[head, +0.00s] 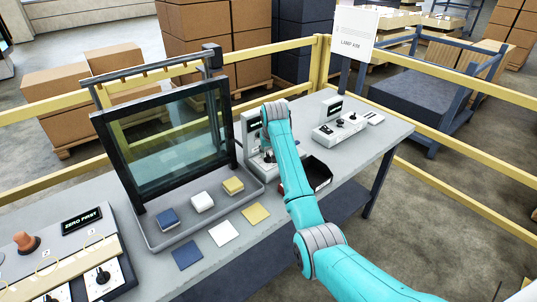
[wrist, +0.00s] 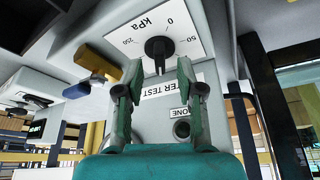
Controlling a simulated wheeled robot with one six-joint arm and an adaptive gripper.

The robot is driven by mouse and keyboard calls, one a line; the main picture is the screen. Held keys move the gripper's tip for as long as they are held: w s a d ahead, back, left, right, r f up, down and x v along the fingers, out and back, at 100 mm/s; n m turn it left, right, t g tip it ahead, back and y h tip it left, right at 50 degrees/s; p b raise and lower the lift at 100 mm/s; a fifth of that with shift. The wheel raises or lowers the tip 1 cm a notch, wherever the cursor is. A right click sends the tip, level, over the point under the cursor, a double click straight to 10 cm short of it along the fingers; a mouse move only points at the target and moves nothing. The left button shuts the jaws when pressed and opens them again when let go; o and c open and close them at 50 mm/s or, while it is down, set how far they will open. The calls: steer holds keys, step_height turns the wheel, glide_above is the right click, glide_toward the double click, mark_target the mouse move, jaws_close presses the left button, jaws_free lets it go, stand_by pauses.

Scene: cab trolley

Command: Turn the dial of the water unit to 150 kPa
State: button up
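The water unit (head: 250,128) is a light upright box on the bench, partly hidden behind my arm in the head view. In the wrist view its panel (wrist: 190,28) appears upside down, with a kPa scale reading 0, 50 and 250. A label below ends in "ER TEST". The black dial (wrist: 157,47) sits in the middle of the scale; I cannot tell its exact setting. My gripper (wrist: 160,70) is open, with one fingertip on each side just below the dial in the picture. I cannot tell whether either touches it. The head view shows my gripper (head: 270,110) from behind.
A framed glass pane (head: 170,135) stands left of the unit. Blue, white and yellow blocks (head: 202,201) and cloths lie in front of it. A black tray (head: 321,172) is close to my arm. Another control unit (head: 340,132) stands to the right. Yellow rails (head: 440,115) run behind.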

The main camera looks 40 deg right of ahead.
steer(key=v, duration=1)
steer(key=shift+r, duration=0.15)
